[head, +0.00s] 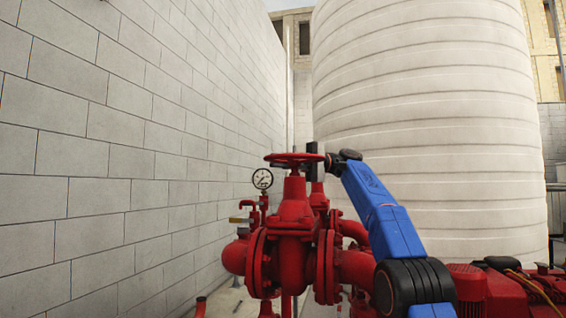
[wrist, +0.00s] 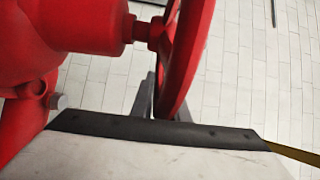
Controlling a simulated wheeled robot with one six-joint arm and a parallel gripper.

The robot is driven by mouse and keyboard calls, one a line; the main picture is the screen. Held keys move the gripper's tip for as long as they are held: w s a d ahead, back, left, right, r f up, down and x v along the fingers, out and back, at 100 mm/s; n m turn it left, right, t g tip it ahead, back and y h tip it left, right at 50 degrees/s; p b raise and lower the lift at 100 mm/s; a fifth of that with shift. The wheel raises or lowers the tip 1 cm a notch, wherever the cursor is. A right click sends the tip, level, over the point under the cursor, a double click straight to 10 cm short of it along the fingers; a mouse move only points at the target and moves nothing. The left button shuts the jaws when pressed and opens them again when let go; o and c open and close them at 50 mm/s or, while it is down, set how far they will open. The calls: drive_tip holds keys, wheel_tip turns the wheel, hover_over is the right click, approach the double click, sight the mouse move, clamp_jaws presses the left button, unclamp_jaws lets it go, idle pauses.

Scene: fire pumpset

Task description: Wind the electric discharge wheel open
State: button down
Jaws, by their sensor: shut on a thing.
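The red discharge handwheel (head: 284,158) sits level on top of a red valve body (head: 294,212) in the head view, with a thin stem rising through its centre. In the wrist view the wheel's rim (wrist: 187,55) runs down between the two grey fingers of my gripper (wrist: 164,100). My gripper (head: 315,160) is shut on the rim at the wheel's right side. The fingertips are partly hidden behind the rim in the wrist view.
A pressure gauge (head: 262,179) stands left of the valve. A pale block wall (head: 130,150) runs along the left, and a large white ribbed tank (head: 430,90) stands behind. Red pump machinery (head: 470,287) is at lower right. The space above the wheel is clear.

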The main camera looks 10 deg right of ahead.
drive_tip(key=shift+a+f+g, duration=0.15)
drive_tip(key=shift+a+g, duration=0.05)
drive_tip(key=shift+g, duration=0.2)
drive_tip(key=c, duration=1.7)
unclamp_jaws()
drive_tip(key=shift+c, duration=0.2)
drive_tip(key=shift+d+t, duration=0.2)
drive_tip(key=shift+t, duration=0.2)
